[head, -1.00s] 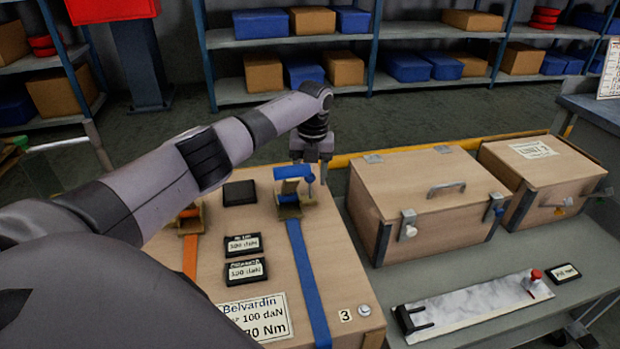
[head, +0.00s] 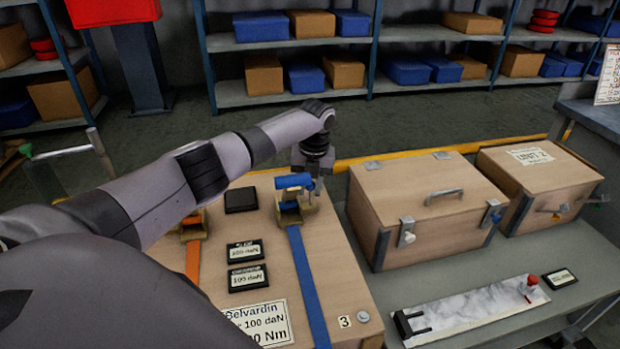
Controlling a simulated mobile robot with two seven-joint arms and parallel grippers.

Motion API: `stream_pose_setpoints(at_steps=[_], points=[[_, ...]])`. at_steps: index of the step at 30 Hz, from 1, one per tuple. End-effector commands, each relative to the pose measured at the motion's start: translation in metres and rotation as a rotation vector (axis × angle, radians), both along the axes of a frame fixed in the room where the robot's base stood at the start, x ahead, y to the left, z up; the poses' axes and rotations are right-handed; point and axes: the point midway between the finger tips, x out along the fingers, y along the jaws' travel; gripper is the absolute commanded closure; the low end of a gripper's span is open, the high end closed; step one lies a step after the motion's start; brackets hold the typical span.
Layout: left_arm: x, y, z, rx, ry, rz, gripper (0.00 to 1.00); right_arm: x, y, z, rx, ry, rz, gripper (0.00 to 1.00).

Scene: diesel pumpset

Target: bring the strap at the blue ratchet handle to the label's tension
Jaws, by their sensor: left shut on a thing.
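The blue ratchet handle (head: 294,181) sits on a brass-coloured ratchet (head: 291,214) at the far edge of a wooden crate lid. My left gripper (head: 316,184) is at the handle's right end, shut on it; the fingertips are small and partly hidden. The blue strap (head: 306,284) runs from the ratchet toward me over the lid. The label (head: 258,322) on the lid reads "Belvardin", "100 daN" and a cut-off "0 Nm". Two black displays, upper (head: 246,251) and lower (head: 247,277), seem to read about 100 daN, blurred. My right gripper is out of view.
An orange strap (head: 193,260) with its own ratchet (head: 191,226) lies left, partly behind my left arm. A blank black box (head: 240,199) lies between the ratchets. Two wooden chests (head: 428,209) (head: 538,176) stand right.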

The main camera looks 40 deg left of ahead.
Motion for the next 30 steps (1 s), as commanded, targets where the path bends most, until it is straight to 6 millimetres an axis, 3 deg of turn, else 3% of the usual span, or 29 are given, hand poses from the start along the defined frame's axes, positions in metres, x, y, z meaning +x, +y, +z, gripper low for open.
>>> stream_pose_setpoints(at_steps=[1,12,26,27,29,30], points=[[-0.002,0.0,0.006,0.016,-0.008,-0.002,1.0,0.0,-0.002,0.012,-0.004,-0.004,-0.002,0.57],[-0.007,-0.007,0.005,0.123,-0.096,-0.001,1.0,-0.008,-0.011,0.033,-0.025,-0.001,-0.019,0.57],[-0.008,-0.009,0.001,0.143,-0.121,0.0,1.0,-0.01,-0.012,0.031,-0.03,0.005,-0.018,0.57],[-0.008,-0.009,0.001,0.143,-0.121,0.0,0.68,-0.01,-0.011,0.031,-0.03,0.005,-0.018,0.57],[-0.008,-0.009,0.001,0.143,-0.121,0.0,0.49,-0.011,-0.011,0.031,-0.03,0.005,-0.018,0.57],[-0.008,-0.009,0.001,0.143,-0.121,-0.001,0.46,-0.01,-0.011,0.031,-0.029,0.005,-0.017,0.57]])
